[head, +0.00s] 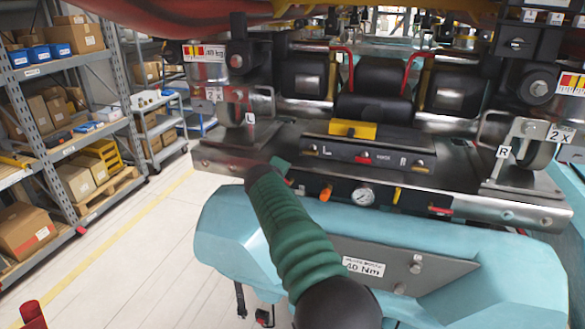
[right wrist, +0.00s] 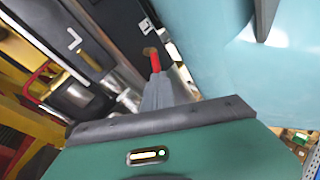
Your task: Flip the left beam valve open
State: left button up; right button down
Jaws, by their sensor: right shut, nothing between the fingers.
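The beam valve panel runs under the metal beam, with a red-handled valve (head: 288,182) at its left end, mostly hidden by my arm. In the right wrist view a red handle (right wrist: 154,60) with a brass end lies straight beyond my fingertips; whether they touch cannot be told. My right gripper (right wrist: 157,84) is shut and empty. In the head view its green arm reaches up and left, and the gripper (head: 280,166) is at the panel's left end, its fingers hardly visible. A second red-handled valve (head: 440,210) sits at the panel's right end. My left gripper is not in view.
An orange knob (head: 326,192), a gauge (head: 363,195) and a yellow lever (head: 396,195) sit along the panel. Above is a console (head: 372,155) marked L and R, with a yellow block (head: 353,129). The teal body (head: 230,240) bulges below.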

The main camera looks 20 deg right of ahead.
jog(key=shift+w+a+f+n+g+h+p, duration=0.2)
jog(key=shift+n+g+h+p, duration=0.1)
jog(key=shift+n+h+p, duration=0.15)
jog(key=shift+f, duration=0.15)
jog(key=shift+a, duration=0.15)
jog(key=shift+s+d+f+b, duration=0.15)
jog(key=shift+d+f+b, duration=0.25)
jog(key=shift+b, duration=0.3)
jog(key=shift+s+d+b, duration=0.3)
jog(key=shift+b, duration=0.1)
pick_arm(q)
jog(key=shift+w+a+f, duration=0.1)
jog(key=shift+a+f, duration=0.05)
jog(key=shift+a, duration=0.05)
pick_arm(e)
jog(key=shift+r, duration=0.15)
